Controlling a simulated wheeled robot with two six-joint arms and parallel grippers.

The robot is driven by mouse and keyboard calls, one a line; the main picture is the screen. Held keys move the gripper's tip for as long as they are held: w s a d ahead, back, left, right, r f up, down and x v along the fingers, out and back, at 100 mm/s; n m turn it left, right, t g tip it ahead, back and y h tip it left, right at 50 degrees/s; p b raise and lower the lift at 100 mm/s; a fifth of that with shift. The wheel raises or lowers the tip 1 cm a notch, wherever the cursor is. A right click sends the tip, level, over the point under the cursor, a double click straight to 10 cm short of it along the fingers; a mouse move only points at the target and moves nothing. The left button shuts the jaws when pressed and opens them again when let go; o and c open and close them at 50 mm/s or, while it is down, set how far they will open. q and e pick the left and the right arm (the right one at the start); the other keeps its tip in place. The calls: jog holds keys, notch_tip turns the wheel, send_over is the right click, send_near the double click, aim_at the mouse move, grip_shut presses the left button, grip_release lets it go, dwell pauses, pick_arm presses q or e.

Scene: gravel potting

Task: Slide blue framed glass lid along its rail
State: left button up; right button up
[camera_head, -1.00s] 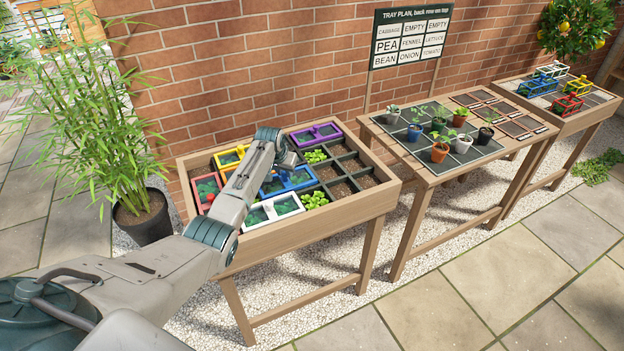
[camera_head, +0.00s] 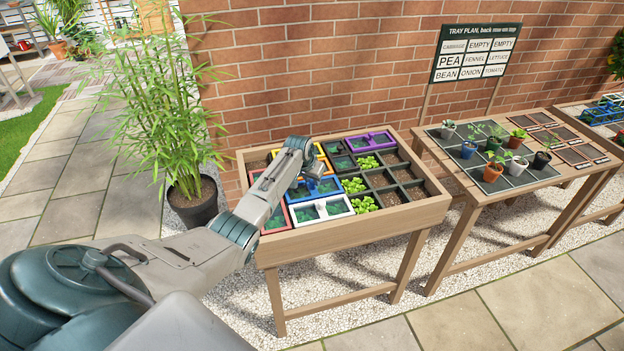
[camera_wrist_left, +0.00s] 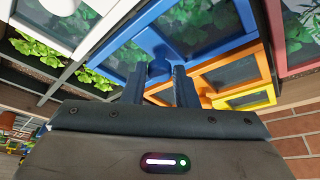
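The blue framed glass lid (camera_head: 327,187) lies on the planting tray among other coloured lids, just behind the white framed lid. In the left wrist view the blue lid (camera_wrist_left: 205,48) fills the top middle, with a round blue knob on its frame. My left gripper (camera_head: 303,179) is over the lid in the head view, its fingertips partly hidden by the arm. My right gripper is not in view.
The tray table (camera_head: 350,234) also carries white (camera_head: 322,211), red (camera_head: 274,219), yellow and purple (camera_head: 370,141) lids. Open cells with seedlings lie to the right. A potted bamboo (camera_head: 193,203) stands left; a table of small pots (camera_head: 490,173) stands right.

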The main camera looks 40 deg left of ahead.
pick_arm(q)
jog(key=shift+o, duration=1.4)
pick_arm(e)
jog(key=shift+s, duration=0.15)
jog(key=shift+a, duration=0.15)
pick_arm(q)
jog(key=shift+s+r, duration=0.15)
jog(key=shift+r, duration=0.15)
jog(key=shift+s+r, duration=0.15)
jog(key=shift+r, duration=0.2)
jog(key=b+v, duration=0.2)
jog(key=v, duration=0.7)
jog(key=shift+r, duration=0.2)
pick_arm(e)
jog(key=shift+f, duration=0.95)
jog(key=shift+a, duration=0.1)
